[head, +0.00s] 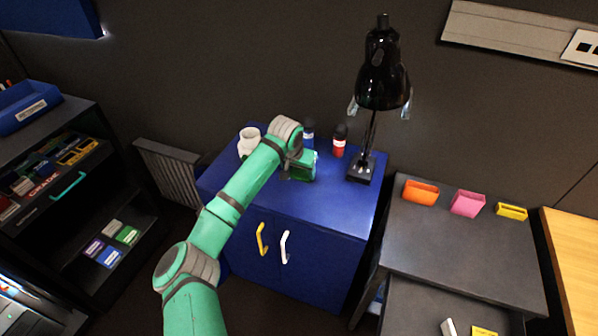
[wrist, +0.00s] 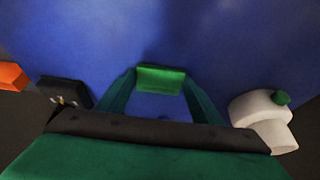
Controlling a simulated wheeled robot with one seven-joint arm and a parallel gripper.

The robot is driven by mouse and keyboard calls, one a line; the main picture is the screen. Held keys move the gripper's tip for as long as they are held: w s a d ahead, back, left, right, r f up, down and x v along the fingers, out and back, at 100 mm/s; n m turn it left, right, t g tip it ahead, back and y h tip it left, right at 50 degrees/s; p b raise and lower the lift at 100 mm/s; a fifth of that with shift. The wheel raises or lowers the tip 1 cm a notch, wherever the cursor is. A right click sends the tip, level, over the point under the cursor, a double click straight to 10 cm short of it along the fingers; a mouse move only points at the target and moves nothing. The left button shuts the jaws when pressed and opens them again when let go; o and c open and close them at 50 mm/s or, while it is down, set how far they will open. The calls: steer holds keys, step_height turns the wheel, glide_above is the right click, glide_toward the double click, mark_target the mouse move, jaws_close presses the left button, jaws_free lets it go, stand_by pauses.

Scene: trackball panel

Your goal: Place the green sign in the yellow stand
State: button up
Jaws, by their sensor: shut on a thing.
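The green sign (wrist: 160,78) is held between the fingertips of my gripper (wrist: 158,84) in the wrist view, above the blue cabinet top. In the head view my gripper (head: 303,170) is over the middle of that top, and the sign is mostly hidden by the arm and fingers. I cannot tell whether the sign touches the surface. The yellow stand (head: 511,211) sits on the dark grey cabinet to the right, well away from my gripper. It is outside the wrist view.
Orange (head: 421,193) and pink (head: 467,203) stands are left of the yellow one. A black lamp (head: 383,85) rises between my gripper and these stands. A drawer below the stands is open.

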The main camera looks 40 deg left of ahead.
steer(key=o, duration=1.1)
steer(key=shift+f, duration=0.1)
